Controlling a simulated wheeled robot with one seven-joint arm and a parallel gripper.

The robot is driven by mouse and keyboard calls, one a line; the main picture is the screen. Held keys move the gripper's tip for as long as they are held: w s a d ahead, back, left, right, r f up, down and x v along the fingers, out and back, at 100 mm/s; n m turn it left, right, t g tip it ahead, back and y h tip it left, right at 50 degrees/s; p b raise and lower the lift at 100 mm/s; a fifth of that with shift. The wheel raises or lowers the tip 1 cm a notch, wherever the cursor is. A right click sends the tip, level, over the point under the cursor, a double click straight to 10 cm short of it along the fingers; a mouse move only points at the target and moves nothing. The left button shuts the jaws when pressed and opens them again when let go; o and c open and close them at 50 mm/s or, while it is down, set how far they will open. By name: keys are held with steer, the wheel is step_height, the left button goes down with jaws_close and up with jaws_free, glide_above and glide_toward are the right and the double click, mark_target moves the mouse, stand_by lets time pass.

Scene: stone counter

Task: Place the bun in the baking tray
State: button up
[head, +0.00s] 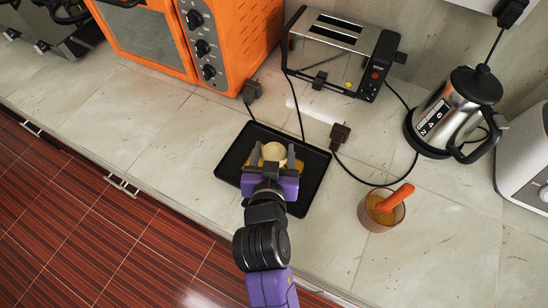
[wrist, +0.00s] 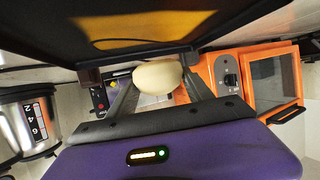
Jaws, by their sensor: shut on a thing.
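The bun (head: 273,152) is pale, round and smooth. My gripper (head: 273,161) is shut on it, with one finger on each side, over the middle of the black baking tray (head: 235,143). In the wrist view the bun (wrist: 158,76) sits between the fingertips, close to the dark tray surface (wrist: 60,25). I cannot tell whether the bun touches the tray. Orange-yellow patches show on the tray around the gripper; I cannot tell if they are reflections. My gripper and wrist hide the tray's middle and part of its front edge.
An orange oven (head: 190,40) and a toaster (head: 340,50) stand behind the tray. A cup (head: 372,216) with an orange-handled utensil stands to the right, with a kettle (head: 455,115) beyond. Cables and plugs (head: 339,138) lie near the tray. Counter left of the tray is clear.

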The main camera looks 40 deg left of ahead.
steer(key=shift+f, duration=1.9)
steer(key=shift+f, duration=0.2)
steer(key=o, duration=1.3)
steer(key=shift+o, duration=0.2)
steer(key=shift+r, duration=0.1)
steer(key=shift+r, duration=0.1)
steer(key=b+v, duration=0.1)
steer(key=v, duration=1.1)
steer(key=shift+r, duration=0.1)
